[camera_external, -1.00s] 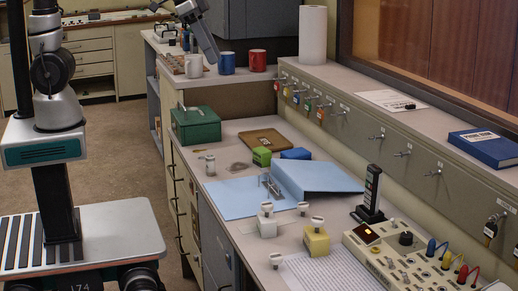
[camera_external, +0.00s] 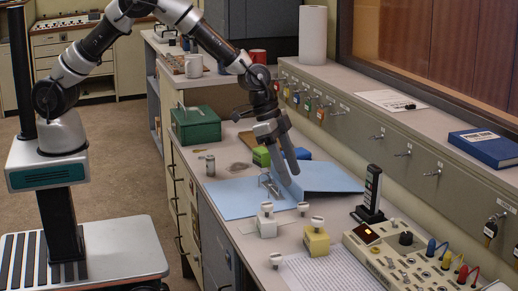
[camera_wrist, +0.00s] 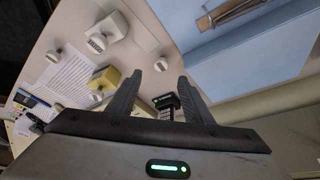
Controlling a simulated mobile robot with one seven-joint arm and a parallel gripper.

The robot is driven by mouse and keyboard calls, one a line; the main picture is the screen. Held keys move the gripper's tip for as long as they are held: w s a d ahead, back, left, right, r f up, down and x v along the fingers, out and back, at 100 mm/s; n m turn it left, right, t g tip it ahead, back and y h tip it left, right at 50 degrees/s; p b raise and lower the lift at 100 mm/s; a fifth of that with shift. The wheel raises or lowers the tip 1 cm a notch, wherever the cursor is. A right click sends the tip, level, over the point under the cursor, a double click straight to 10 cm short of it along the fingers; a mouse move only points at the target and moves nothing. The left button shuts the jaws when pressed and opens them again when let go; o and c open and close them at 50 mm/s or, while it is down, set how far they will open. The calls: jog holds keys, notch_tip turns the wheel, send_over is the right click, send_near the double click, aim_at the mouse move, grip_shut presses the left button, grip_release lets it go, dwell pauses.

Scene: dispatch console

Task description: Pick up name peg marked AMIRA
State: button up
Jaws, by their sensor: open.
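One loose peg (camera_external: 303,207) stands just below and in front of my gripper (camera_external: 296,186). In the wrist view this loose peg (camera_wrist: 161,64) shows between the spread fingertips (camera_wrist: 160,78), apart from them. Another peg (camera_external: 267,208) sits on a white block, and one (camera_external: 317,221) on a yellow block (camera_external: 316,242). A further peg (camera_external: 275,259) is by the printed sheet.
The blue folder (camera_external: 232,199) lies open, with a metal clip in its middle. A black handset (camera_external: 371,190) and a switch panel (camera_external: 400,258) stand right of the pegs. A green box (camera_external: 196,125) is at the back left. The key cabinet (camera_external: 380,135) borders the desk.

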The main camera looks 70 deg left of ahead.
aim_at(303, 204)
jog(key=x, duration=0.9)
jog(key=shift+w+b, duration=0.2)
jog(key=shift+b, duration=0.1)
jog(key=c, duration=1.1)
